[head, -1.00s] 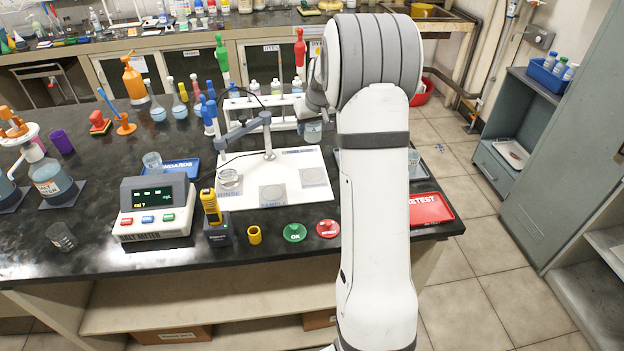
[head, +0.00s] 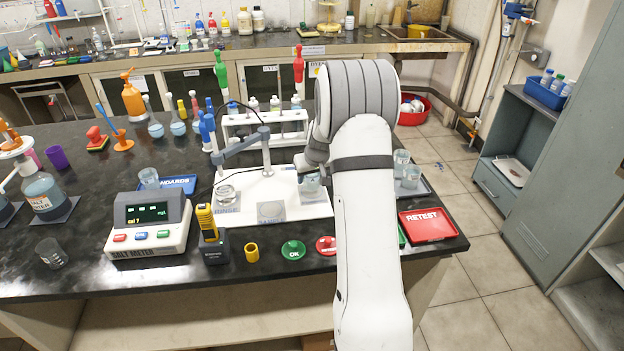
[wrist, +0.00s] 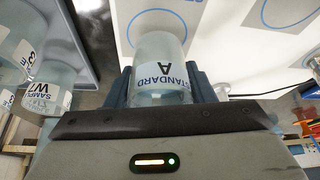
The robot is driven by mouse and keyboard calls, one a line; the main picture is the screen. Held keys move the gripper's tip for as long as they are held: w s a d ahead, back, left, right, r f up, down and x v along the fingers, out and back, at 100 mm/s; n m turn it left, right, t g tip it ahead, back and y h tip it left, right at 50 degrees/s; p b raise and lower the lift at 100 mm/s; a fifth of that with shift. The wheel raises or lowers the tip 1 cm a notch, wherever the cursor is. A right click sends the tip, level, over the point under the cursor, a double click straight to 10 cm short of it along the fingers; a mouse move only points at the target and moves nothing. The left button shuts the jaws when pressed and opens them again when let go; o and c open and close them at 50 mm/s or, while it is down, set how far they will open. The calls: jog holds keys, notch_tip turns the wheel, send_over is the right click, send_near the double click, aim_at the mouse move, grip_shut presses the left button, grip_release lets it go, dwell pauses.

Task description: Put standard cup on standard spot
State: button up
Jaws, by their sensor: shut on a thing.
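My gripper (head: 310,174) is shut on the standard cup (head: 311,187), a clear cup. In the wrist view the cup (wrist: 160,68) sits between the jaws with its label "STANDARD A" showing. It is over or at the standard spot (head: 318,207), the right-hand square on the white board (head: 284,180); I cannot tell if it touches. In the wrist view a blue-ringed square (wrist: 165,22) lies just beyond the cup. The sample spot (head: 270,211) is bare.
The salt meter (head: 149,222) and yellow probe (head: 207,220) stand left of the board. Green (head: 292,250) and red (head: 326,245) discs lie in front. Sample cups (head: 411,176) stand on a tray at right, close beside the gripper in the wrist view. A rack (head: 262,125) stands behind.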

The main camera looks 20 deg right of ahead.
jog(key=shift+f, duration=0.95)
jog(key=o, duration=1)
jog(key=shift+r, duration=0.15)
jog(key=shift+r, duration=0.15)
jog(key=b+v, duration=0.1)
jog(key=v, duration=1)
jog(key=s+a+r, duration=0.5)
jog(key=s+a, duration=0.2)
jog(key=s+a+g, duration=0.1)
jog(key=s+a, duration=0.4)
jog(key=s, duration=0.7)
jog(key=s+a+g, duration=0.1)
jog(key=s+a, duration=0.5)
jog(key=s, duration=0.7)
jog(key=shift+r+n, duration=0.4)
